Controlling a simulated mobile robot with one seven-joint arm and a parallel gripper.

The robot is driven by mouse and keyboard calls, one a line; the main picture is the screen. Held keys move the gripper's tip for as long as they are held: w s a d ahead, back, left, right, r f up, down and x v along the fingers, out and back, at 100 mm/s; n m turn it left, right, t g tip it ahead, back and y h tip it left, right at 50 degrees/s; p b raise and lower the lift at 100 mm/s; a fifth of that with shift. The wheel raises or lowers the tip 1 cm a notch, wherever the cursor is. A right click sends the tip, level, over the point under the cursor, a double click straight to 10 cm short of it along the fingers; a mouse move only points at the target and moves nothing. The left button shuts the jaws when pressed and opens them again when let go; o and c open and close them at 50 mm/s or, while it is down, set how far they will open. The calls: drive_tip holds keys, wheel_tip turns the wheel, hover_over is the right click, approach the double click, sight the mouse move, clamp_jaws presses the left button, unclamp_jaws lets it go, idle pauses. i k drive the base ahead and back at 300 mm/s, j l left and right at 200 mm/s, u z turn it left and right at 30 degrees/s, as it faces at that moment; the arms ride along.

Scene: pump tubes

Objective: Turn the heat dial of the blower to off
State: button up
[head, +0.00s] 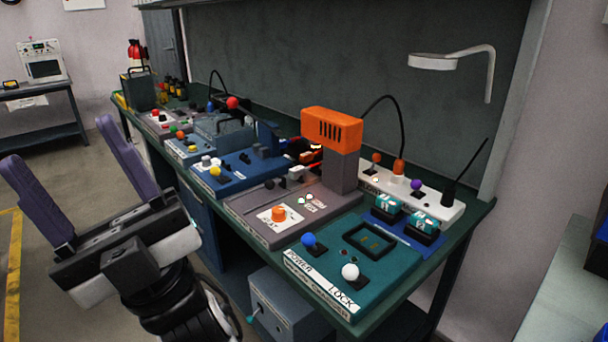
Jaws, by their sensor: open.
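The blower (343,168) stands on the green bench, with an orange head on a grey post and a flat grey base. An orange-red glow shows under its head. Its orange dial (278,213) sits on a white labelled plate at the front of the base; the lettering and dial setting are too small to read surely.
Right of the blower base is a teal panel (395,280) with a blue and a white knob. Left of it is a blue station (232,180) with a yellow knob. Open floor lies left.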

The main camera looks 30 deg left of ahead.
sight(279, 213)
drive_tip(key=i+u, duration=0.15)
drive_tip(key=u, duration=0.2)
drive_tip(key=i+u, duration=0.2)
drive_tip(key=u, duration=0.15)
drive_tip(key=i+l+u, duration=0.1)
drive_tip(key=u, duration=0.25)
drive_tip(key=l, duration=0.05)
